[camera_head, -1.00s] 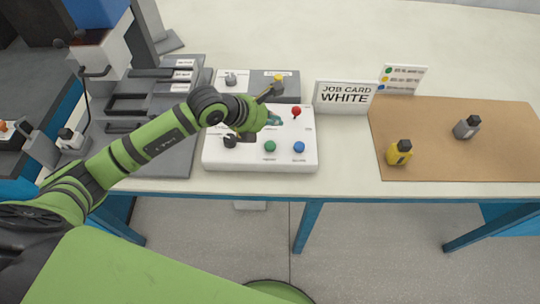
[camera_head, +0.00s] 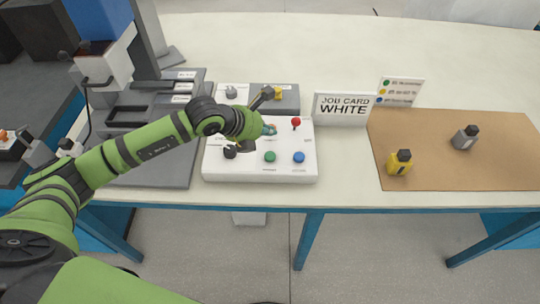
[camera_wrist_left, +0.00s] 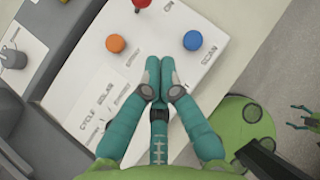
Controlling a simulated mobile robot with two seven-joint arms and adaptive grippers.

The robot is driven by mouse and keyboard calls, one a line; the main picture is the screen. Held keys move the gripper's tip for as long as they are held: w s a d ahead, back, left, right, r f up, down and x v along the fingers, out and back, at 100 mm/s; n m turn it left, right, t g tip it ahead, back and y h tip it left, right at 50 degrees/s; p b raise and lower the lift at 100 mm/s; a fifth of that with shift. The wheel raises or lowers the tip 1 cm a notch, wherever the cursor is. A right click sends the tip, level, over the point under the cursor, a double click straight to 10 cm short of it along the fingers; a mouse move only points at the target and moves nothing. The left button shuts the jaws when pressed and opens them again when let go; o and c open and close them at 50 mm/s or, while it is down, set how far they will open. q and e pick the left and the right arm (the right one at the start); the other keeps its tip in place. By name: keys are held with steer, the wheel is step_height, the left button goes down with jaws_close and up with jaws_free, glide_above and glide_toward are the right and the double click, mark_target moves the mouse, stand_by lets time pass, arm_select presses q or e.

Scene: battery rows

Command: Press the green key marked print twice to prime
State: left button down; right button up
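The white control panel (camera_head: 215,170) lies on the table. Its green key (camera_head: 270,157) is at the front middle in the head view, left of the blue key (camera_head: 299,157). My left gripper (camera_head: 270,130) is over the panel, behind the green key in the picture. In the left wrist view its teal fingertips (camera_wrist_left: 160,66) are together, with nothing seen between them, and they seem to cover the green key. There the blue key (camera_wrist_left: 193,40) marked SCAN is to their right and an orange button (camera_wrist_left: 115,43) to their upper left.
A red knob (camera_head: 296,122) stands at the panel's back right, a black knob (camera_head: 230,152) at its left. The job card (camera_head: 343,107) reads WHITE.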

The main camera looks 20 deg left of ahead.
mark_target(268, 157)
arm_select(q)
step_height(268, 157, down, 6)
steer(key=b, duration=0.4)
steer(key=shift+f, duration=0.25)
steer(key=shift+f+b, duration=0.3)
steer(key=shift+f, duration=0.1)
stand_by(0.7)
steer(key=shift+f+b, duration=0.35)
steer(key=shift+b, duration=0.15)
steer(key=shift+f+b, duration=0.6)
stand_by(0.4)
steer(key=shift+r, duration=0.1)
steer(key=shift+r+p, duration=0.6)
steer(key=shift+r, duration=0.3)
